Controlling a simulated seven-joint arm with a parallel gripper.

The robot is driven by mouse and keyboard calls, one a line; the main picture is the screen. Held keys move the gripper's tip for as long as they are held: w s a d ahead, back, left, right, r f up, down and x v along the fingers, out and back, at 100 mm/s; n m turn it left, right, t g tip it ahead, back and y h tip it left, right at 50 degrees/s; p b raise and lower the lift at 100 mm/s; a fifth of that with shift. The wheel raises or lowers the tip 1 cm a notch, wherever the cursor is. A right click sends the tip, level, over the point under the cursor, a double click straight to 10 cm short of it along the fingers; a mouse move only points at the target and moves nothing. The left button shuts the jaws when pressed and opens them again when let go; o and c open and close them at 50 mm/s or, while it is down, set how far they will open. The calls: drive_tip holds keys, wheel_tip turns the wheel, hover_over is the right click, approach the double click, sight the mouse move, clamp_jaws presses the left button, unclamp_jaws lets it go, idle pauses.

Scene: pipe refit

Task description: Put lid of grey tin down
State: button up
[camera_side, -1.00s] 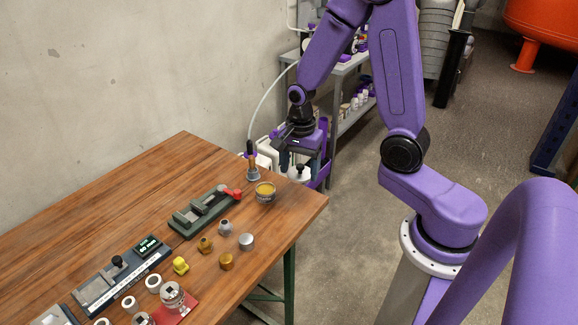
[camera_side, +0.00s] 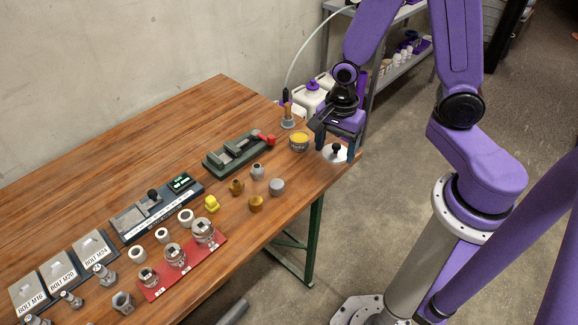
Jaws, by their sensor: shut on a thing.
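The grey tin (camera_side: 299,145) stands open near the far right corner of the wooden table, with yellow contents showing. Its lid (camera_side: 335,156) is a silver disc with a black knob, to the right of the tin. My gripper (camera_side: 336,148) is over the lid, fingers pointing down, shut on it. The lid looks level and is at the table's right corner. I cannot tell whether it touches the table top.
A brush in a small holder (camera_side: 288,116) stands behind the tin. A green vise with a red handle (camera_side: 238,152) lies to the left. Several fittings (camera_side: 256,203) are in front. The table edge (camera_side: 345,181) is close to the lid. White jugs (camera_side: 308,97) stand beyond.

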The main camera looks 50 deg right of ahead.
drive_tip(key=shift+w+f, duration=1)
drive_tip(key=shift+w, duration=1.1)
hover_over(288, 169)
drive_tip(key=f, duration=0.7)
drive_tip(key=shift+s+d+f, duration=0.1)
drive_tip(key=shift+s+f, duration=0.05)
drive_tip(key=shift+s, duration=0.1)
drive_tip(key=shift+w+f, duration=0.15)
drive_tip(key=shift+f, duration=0.05)
drive_tip(key=shift+w+f, duration=0.15)
drive_tip(key=shift+f, duration=1.55)
drive_tip(key=shift+f, duration=0.15)
drive_tip(key=o, duration=1)
